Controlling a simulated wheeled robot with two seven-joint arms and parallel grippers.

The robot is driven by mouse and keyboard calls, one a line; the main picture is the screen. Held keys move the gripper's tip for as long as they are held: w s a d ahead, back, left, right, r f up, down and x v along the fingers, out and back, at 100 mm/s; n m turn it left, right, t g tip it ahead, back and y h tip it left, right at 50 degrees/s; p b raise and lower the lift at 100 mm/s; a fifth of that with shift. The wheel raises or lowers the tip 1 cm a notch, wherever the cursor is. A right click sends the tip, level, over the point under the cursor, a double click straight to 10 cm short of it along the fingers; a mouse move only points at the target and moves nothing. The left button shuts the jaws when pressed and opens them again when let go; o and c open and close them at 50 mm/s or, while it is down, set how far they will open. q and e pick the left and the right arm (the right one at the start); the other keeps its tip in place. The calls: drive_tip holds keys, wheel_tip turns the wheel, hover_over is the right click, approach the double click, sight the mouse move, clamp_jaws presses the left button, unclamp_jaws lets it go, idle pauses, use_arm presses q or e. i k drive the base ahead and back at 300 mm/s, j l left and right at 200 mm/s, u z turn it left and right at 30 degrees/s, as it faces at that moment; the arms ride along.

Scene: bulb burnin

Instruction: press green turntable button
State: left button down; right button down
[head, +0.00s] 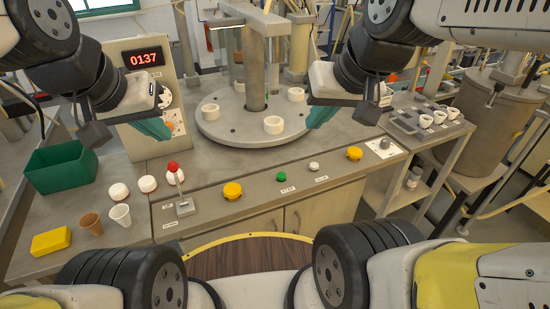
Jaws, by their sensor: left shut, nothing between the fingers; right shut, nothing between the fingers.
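The green button (281,177) sits on the front panel of the grey bench, above a small label. The round grey turntable (243,133) stands behind it, with several white ring sockets on top. My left gripper (166,132) is shut and empty, in front of the display box and left of the turntable. My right gripper (315,122) is shut and empty, over the right edge of the turntable, up and to the right of the green button. Neither gripper touches the button.
A yellow button (233,191), a white button (314,167) and another yellow button (354,153) flank the green one. A red-knobbed lever (174,168) stands at left. A green bin (62,167), cups and a yellow block (51,242) lie further left. A tray (425,121) is at right.

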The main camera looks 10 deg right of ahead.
sight(281, 176)
drive_tip(key=j+z, duration=0.2)
drive_tip(key=j, duration=0.2)
drive_tip(key=k+j+z, duration=0.15)
drive_tip(key=j, duration=0.2)
drive_tip(key=j+z, duration=0.2)
drive_tip(key=j, duration=0.2)
drive_tip(key=k+j+z, duration=0.2)
drive_tip(key=j, duration=0.15)
